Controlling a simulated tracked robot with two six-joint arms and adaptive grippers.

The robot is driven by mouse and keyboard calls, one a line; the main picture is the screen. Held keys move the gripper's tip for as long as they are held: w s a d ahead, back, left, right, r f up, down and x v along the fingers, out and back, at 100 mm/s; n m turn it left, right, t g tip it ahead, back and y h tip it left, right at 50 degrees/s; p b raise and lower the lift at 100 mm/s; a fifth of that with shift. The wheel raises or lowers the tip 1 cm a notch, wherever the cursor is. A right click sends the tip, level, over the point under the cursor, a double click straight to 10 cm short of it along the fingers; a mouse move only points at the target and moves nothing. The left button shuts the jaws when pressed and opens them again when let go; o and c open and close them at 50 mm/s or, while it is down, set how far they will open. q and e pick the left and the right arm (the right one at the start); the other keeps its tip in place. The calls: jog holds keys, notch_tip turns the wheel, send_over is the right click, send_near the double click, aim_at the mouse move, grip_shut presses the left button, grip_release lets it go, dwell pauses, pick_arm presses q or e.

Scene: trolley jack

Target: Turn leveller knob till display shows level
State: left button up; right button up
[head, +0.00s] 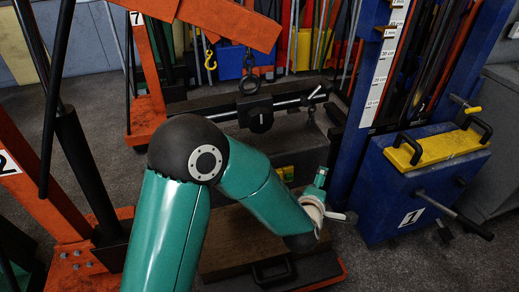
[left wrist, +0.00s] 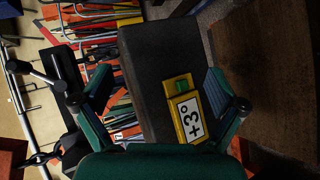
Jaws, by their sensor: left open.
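The leveller (head: 262,112) is a dark bar with a black block, hung from a ring below the orange crane arm. A light crank-like handle (head: 317,93) sits at its right end. In the left wrist view a dark part with a grey rod and round black knob (left wrist: 15,66) is at the left, outside the fingers. The yellow-framed display (left wrist: 188,115) reads +3° on a dark block. My left gripper (left wrist: 165,105) is open, with the block and display seen between its fingers, apparently empty. In the head view it (head: 325,200) is below the leveller. My right gripper is out of view.
An orange crane (head: 225,20) spans the top. A blue unit (head: 425,190) marked 1, with a yellow top and black handles, stands at the right. A brown wooden slab (head: 235,235) lies below my arm. Orange frames stand at the left. Grey floor is open between them.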

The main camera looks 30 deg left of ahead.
pick_arm(q)
notch_tip(320, 180, up, 6)
jog(key=a+r+n+t+y+b, duration=0.1)
jog(key=a+n+t+y+b, duration=0.1)
jog(key=n+y+b, duration=0.6)
jog(key=n+g+y+b, duration=0.3)
jog(key=n+b, duration=0.3)
jog(key=n, duration=1.3)
send_near(262, 125)
jog(key=shift+m, duration=0.3)
jog(key=x, duration=1.1)
jog(key=shift+w+a, duration=0.15)
jog(key=shift+a, duration=0.15)
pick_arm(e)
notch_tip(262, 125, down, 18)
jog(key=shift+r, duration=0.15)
